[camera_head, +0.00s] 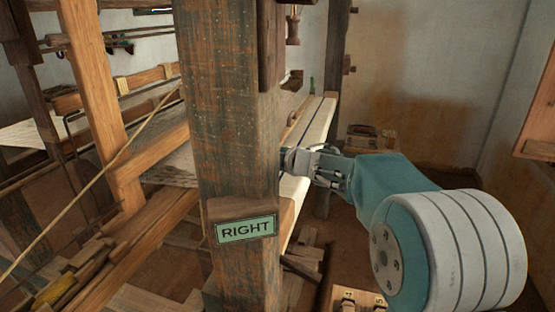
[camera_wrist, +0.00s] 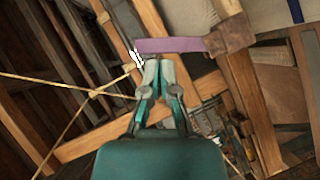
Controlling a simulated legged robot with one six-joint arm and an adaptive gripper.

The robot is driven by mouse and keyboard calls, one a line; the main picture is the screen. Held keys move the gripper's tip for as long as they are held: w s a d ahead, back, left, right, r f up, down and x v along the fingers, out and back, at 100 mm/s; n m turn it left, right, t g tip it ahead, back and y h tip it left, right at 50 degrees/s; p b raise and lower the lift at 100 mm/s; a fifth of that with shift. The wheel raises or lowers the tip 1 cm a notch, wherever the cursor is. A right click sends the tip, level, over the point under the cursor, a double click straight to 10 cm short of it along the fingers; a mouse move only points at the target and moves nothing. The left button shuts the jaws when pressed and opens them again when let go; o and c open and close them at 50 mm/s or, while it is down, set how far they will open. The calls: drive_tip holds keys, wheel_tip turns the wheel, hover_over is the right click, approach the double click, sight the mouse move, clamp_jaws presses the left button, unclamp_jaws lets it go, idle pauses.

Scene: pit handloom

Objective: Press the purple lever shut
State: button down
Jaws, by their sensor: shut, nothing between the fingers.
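The purple lever (camera_wrist: 172,45) shows in the wrist view as a flat bar, its right end meeting a brown wooden block (camera_wrist: 229,35). My gripper (camera_wrist: 158,62) is shut and empty, its fingertips just below the lever in that picture. I cannot tell whether they touch it. In the head view my gripper (camera_head: 290,160) is partly hidden behind the thick wooden post, and the lever is hidden there.
The thick post (camera_head: 237,110) with a green RIGHT sign (camera_head: 246,230) stands in front of my gripper. A pale bench plank (camera_head: 318,122) runs behind it. Ropes (camera_wrist: 95,93) meet in a knot left of my gripper.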

drive_tip(key=shift+s+a+x, duration=0.1)
drive_tip(key=shift+a+x, duration=0.05)
drive_tip(key=shift+x, duration=0.95)
drive_tip(key=shift+s+a+x, duration=0.1)
drive_tip(key=shift+a+x, duration=0.05)
drive_tip(key=shift+x, duration=0.95)
drive_tip(key=shift+w+d+m+g, duration=0.15)
drive_tip(key=shift+d+m+g, duration=0.15)
drive_tip(key=shift+m, duration=0.1)
drive_tip(key=shift+w+d+f+m+g, duration=0.1)
drive_tip(key=shift+w+f+m+g, duration=0.05)
drive_tip(key=shift+w+m+g, duration=0.4)
drive_tip(key=shift+s, duration=0.15)
idle(0.5)
drive_tip(key=shift+s+a, duration=0.35)
drive_tip(key=shift+s, duration=0.4)
